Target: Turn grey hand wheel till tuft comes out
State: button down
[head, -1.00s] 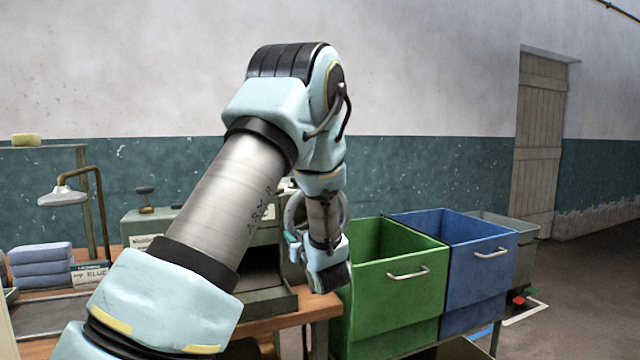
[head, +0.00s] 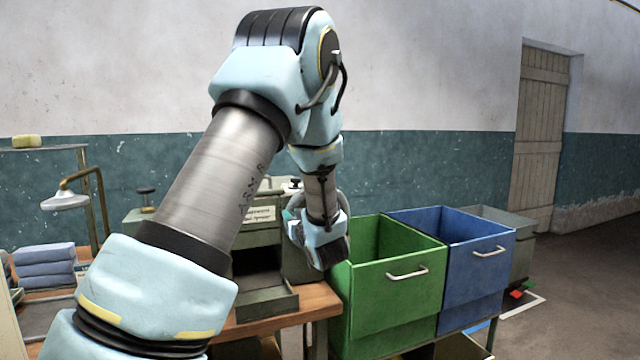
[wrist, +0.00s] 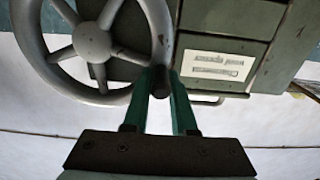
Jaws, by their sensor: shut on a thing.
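The grey hand wheel (wrist: 92,42) fills the upper left of the wrist view, with its spokes and hub showing. In the head view only part of its rim (head: 346,206) shows behind my arm. My gripper (wrist: 160,88) has its green fingers shut on the wheel's dark handle (wrist: 160,82), at the rim's lower right. The wheel is on the green-grey machine (head: 262,236), which has a white label (wrist: 218,66). The machine's front opening is dark, and no tuft can be made out in it. My arm hides part of the machine.
A green bin (head: 385,300) and a blue bin (head: 470,275) stand right of the wooden bench (head: 318,300), with a grey bin (head: 520,245) behind. Open floor lies far right.

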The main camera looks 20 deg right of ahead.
aim_at(296, 201)
jog(key=shift+d, duration=0.1)
jog(key=d+r+p, duration=0.1)
jog(key=r+p, duration=0.1)
jog(key=r, duration=0.1)
jog(key=shift+d, duration=0.35)
jog(key=shift+f, duration=0.2)
